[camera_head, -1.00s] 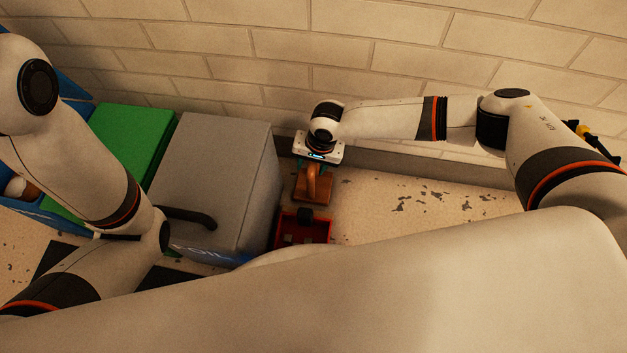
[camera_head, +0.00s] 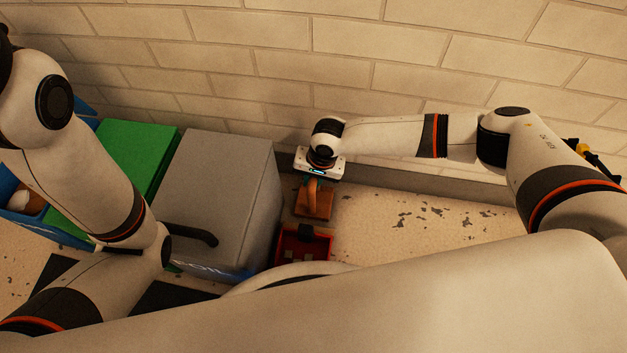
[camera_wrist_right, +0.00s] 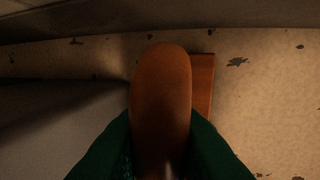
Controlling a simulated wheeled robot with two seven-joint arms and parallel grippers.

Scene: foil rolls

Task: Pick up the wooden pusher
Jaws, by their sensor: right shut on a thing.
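The wooden pusher is brown, with a flat block (camera_head: 315,203) and an upright rounded handle. In the head view it stands just right of the grey box and close to the wall. My right gripper (camera_head: 314,181) is over it, pointing down, shut on the handle. In the right wrist view the handle (camera_wrist_right: 161,90) fills the middle between the green fingers of my right gripper (camera_wrist_right: 160,150), and the block's edge shows behind it. I cannot tell whether the block touches the floor. My left arm comes in from the left, but its gripper is hidden.
A red open container (camera_head: 290,258) lies just in front of the pusher. The brick wall is close behind. Worn floor (camera_head: 410,225) to the right is clear.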

